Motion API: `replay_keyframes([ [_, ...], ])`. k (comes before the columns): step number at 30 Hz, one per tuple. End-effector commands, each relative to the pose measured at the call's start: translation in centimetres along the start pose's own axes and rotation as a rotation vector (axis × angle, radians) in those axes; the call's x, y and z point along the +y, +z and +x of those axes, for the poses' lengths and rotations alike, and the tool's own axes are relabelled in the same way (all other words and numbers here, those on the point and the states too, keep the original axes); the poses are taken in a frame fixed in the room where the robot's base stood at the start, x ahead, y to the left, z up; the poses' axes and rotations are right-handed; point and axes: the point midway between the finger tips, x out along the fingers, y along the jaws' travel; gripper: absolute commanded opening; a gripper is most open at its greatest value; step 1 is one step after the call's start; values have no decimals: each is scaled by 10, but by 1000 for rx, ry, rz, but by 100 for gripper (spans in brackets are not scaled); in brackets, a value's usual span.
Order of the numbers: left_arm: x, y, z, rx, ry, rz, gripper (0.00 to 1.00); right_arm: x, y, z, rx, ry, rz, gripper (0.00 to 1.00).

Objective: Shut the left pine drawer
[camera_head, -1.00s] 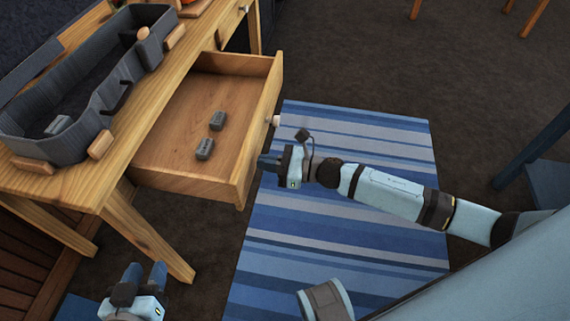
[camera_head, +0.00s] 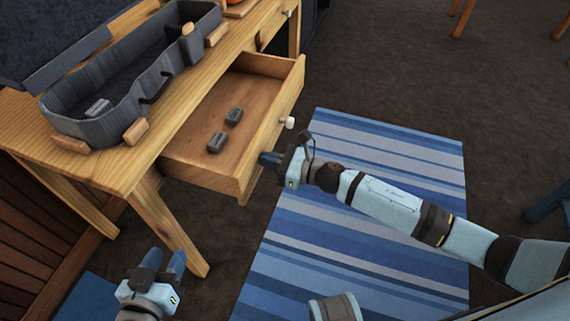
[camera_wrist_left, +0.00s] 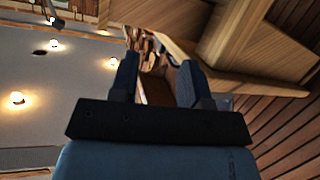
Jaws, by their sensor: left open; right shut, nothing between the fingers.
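The left pine drawer (camera_head: 258,86) stands pulled out from the pine table, with two small grey blocks (camera_head: 216,142) lying in it. Its pale round knob (camera_head: 288,123) is on the front panel. My right gripper (camera_head: 268,160) is shut with nothing in it, at the lower part of the drawer front, below the knob; whether it touches the panel I cannot tell. My left gripper (camera_head: 164,262) is open and empty, low in front of the table's near leg. Its two fingers also show in the left wrist view (camera_wrist_left: 156,78), apart, with the table's wooden underside beyond them.
Another closed drawer with a knob (camera_head: 287,13) is further along. A blue striped rug (camera_head: 350,225) covers the floor before the drawer.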

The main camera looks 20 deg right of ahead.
Motion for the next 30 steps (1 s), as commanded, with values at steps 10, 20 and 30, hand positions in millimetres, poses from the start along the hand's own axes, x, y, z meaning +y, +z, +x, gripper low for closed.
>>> replay_keyframes([
  [10,15,-33,5,160,54,-15,43,1,-1,99,-4,2,-2,0],
  [20,35,-74,0,382,137,-43,43,1,-2,180,-3,2,-1,0],
  [30,43,-87,-5,462,181,-62,43,0,-1,223,-1,0,-1,0],
])
